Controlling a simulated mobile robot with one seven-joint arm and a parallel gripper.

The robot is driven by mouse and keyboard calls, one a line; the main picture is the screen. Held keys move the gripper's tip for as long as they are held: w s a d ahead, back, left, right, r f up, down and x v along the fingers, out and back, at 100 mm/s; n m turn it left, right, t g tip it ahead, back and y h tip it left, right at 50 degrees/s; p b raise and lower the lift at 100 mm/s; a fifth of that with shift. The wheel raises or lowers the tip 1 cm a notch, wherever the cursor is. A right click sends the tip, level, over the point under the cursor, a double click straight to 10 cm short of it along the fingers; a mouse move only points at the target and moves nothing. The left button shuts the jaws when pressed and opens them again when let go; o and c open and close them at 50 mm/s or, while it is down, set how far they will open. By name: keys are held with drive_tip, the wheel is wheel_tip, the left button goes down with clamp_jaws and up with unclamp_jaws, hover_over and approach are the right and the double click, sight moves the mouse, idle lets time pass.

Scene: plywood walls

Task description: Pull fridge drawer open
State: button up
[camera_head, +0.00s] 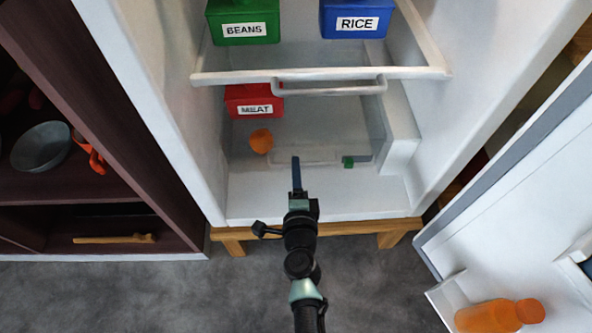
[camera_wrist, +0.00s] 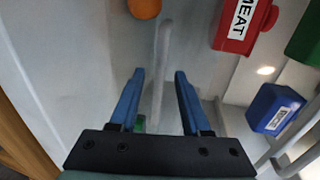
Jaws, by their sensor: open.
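The fridge stands open. Its lower clear drawer has a pale bar handle (camera_head: 325,159) low at the front, partly hidden by my gripper. In the wrist view the handle (camera_wrist: 164,50) runs upright in the picture and lies in line with the gap between my fingers. My gripper (camera_head: 296,160) reaches into the lower fridge from the front; its blue fingers (camera_wrist: 154,74) are open with nothing clamped. I cannot tell whether the fingers touch the bar. A second pale handle (camera_head: 330,88) is higher up, below the shelf front.
A red MEAT box (camera_head: 252,104) and an orange ball (camera_head: 261,141) are in the lower fridge. Green BEANS (camera_head: 242,28) and blue RICE (camera_head: 357,22) boxes stand above. The open door (camera_head: 510,215) holds an orange bottle (camera_head: 490,316) at right. A dark cabinet (camera_head: 150,170) stands left.

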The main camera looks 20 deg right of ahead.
drive_tip(key=shift+w+d, duration=0.15)
drive_tip(key=shift+w, duration=0.25)
clamp_jaws()
idle(1.3)
